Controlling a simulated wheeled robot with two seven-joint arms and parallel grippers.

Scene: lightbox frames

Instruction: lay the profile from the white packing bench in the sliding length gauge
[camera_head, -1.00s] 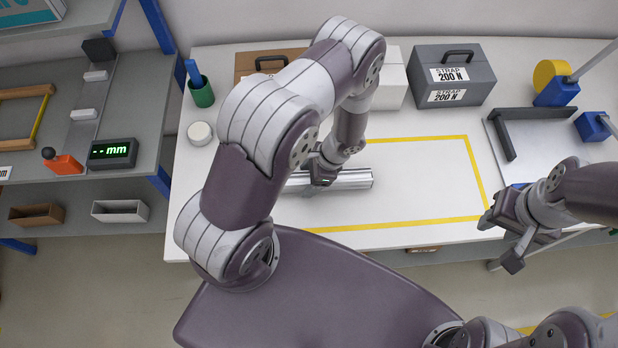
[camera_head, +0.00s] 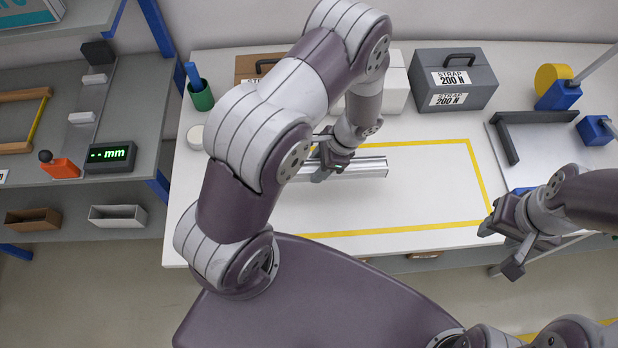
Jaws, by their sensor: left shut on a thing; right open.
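The silver metal profile (camera_head: 365,168) is over the white packing bench (camera_head: 420,190), within the yellow-taped outline. My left gripper (camera_head: 325,170) is shut on it, left of its visible middle. My arm hides the profile's left end. I cannot tell whether the profile touches the bench. My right gripper (camera_head: 505,250) is open and empty near the bench's front right.
A dark frame (camera_head: 505,135) and blue fixtures (camera_head: 558,95) are at the right. Small trays (camera_head: 118,215) sit on the lower shelf.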

